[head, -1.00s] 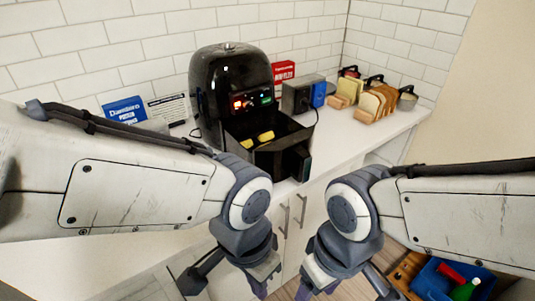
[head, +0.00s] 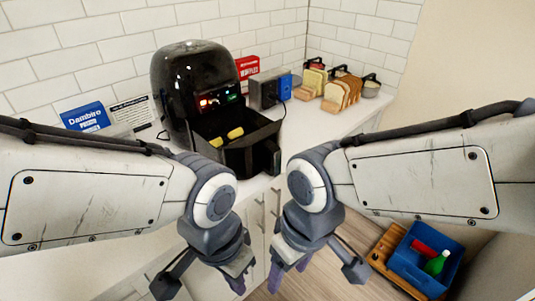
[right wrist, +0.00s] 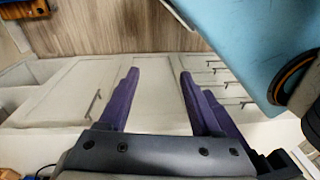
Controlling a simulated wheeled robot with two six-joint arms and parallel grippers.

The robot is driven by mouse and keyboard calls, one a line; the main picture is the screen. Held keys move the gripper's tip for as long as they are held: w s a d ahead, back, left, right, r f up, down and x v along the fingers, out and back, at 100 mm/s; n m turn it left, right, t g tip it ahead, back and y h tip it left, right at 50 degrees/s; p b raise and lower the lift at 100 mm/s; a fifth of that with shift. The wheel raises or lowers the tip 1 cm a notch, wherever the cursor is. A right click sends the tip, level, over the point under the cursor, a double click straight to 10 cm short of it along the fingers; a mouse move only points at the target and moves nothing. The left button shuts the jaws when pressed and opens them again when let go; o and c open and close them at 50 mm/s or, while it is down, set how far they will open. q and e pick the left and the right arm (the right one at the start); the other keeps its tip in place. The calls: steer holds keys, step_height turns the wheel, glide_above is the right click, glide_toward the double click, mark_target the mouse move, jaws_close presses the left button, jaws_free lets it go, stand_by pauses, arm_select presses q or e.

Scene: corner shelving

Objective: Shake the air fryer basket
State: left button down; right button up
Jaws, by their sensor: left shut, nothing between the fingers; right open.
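The black air fryer (head: 196,85) stands on the counter against the tiled wall. Its basket (head: 242,141) is pulled out at the front, with its handle (head: 274,157) facing right. Several yellow pieces of food (head: 235,132) lie inside the basket. My left gripper (head: 236,284) hangs in front of and below the counter, shut and empty. My right gripper (head: 277,282) hangs close to its right, also below the counter and away from the basket. In the right wrist view, the right gripper (right wrist: 157,75) has its purple fingers wide apart with nothing between them.
A blue box (head: 85,118) stands left of the fryer, a red box (head: 247,68) behind it. A dark appliance (head: 266,91) and bread on wooden racks (head: 343,92) stand to the right. A blue crate (head: 420,269) sits on the floor at lower right. Cabinet doors are below the counter.

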steer(key=w+a+r+t+y+p, duration=0.15)
steer(key=w+r, duration=0.25)
steer(key=w, duration=0.6)
steer(key=n+t+p, duration=0.1)
steer(key=t+p, duration=0.1)
steer(key=p, duration=0.1)
glide_toward(278, 158)
steer(key=p+x, duration=0.1)
steer(key=x, duration=1)
steer(key=shift+a, duration=0.1)
jaws_close()
